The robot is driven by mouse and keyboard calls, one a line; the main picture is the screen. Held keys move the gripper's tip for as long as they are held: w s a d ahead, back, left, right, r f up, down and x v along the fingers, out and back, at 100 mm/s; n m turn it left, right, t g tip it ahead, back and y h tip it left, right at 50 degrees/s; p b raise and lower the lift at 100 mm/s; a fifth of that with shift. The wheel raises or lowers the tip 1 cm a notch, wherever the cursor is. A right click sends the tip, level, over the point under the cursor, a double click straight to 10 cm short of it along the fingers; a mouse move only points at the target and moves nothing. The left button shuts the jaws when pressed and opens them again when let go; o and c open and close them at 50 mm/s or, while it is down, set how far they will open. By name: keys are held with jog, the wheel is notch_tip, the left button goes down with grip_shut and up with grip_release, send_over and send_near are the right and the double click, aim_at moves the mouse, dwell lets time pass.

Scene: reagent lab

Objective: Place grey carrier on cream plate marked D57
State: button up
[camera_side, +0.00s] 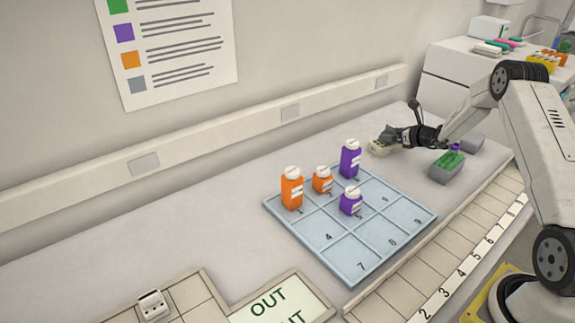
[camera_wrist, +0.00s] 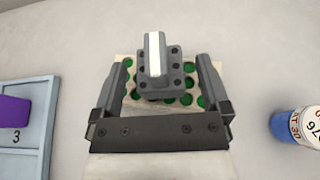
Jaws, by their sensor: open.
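The grey carrier (camera_wrist: 160,72) has dark holes and a white strip along its raised handle. In the wrist view it sits over a cream plate (camera_wrist: 130,103) with several green round spots, near the plate's middle. My gripper (camera_wrist: 165,68) is open, with one finger on each side of the carrier and a gap to each. In the side view the cream plate (camera_side: 379,149) is at the back of the bench, with my gripper (camera_side: 391,139) right at it. The carrier is hard to make out there. I cannot read a D57 mark in either view.
A blue numbered tray (camera_side: 345,262) holds orange and purple bottles, left of my gripper. A grey block with a green top (camera_side: 447,168) and another grey block (camera_side: 472,143) stand to the right. In the wrist view a blue-and-white labelled container (camera_wrist: 297,125) is at the right.

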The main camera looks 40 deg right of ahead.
jog(key=v, duration=1)
jog(key=shift+s, duration=0.35)
jog(key=shift+a, duration=0.1)
jog(key=s+a+n+g+y, duration=0.1)
jog(key=a+n+g, duration=0.1)
jog(key=a+n, duration=0.3)
jog(key=s+a+n+g+y, duration=0.1)
jog(key=a+n, duration=0.4)
jog(key=a, duration=0.5)
jog(key=s+a+n+g+y, duration=0.1)
jog(key=a+n+g, duration=0.3)
jog(key=a, duration=0.4)
jog(key=shift+a+r+n+g+y, duration=0.3)
jog(key=shift+r+n+g+y, duration=0.15)
jog(key=shift+y, duration=0.45)
jog(key=s+a+r+n+g+h, duration=0.2)
jog(key=s+a+n, duration=1)
jog(key=n, duration=0.9)
jog(key=s+g+h, duration=0.1)
jog(key=h, duration=0.1)
jog(key=shift+a+h, duration=0.35)
jog(key=shift+h, duration=0.05)
